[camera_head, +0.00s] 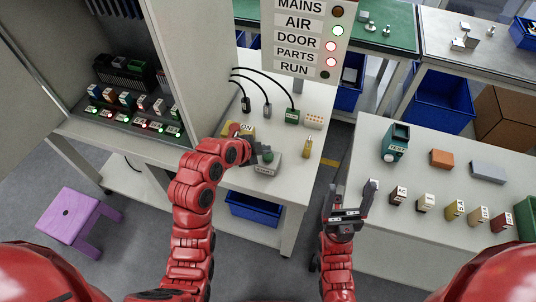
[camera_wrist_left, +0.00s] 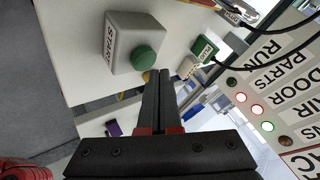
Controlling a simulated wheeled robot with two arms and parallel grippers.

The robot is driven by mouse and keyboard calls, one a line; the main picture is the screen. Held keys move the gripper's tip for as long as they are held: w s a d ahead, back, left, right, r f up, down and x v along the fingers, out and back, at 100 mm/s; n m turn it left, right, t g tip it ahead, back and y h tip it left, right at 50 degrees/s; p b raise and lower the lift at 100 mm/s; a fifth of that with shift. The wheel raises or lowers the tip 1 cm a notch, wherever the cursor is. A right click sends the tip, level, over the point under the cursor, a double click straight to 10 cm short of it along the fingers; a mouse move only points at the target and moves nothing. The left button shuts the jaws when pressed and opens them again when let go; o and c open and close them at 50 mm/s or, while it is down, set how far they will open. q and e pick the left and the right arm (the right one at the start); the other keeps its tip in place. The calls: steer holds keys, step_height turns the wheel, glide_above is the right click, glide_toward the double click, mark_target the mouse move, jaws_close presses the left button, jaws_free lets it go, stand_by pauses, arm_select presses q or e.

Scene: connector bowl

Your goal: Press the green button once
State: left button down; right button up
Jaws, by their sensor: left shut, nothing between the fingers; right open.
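The green button (camera_wrist_left: 148,60) sits on a grey box labelled START (camera_wrist_left: 128,38) in the left wrist view. In the head view the grey box (camera_head: 264,168) stands on the white table, with the green button (camera_head: 267,156) on top. My left gripper (camera_head: 256,149) is shut and empty, its tips close to the button. In the left wrist view the shut fingers (camera_wrist_left: 158,75) end just beside the button; I cannot tell whether they touch it. My right gripper (camera_head: 350,190) is open and empty, beside the right table's left edge.
A status sign (camera_head: 306,38) shows AIR lit green, DOOR and PARTS lit red, MAINS and RUN dark. Black cables, a green connector (camera_head: 292,117) and a yellow block (camera_head: 247,129) are near the grey box. The right table (camera_head: 390,240) holds several labelled blocks.

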mark_target(265, 157)
arm_select(q)
steer(key=shift+r, duration=2.55)
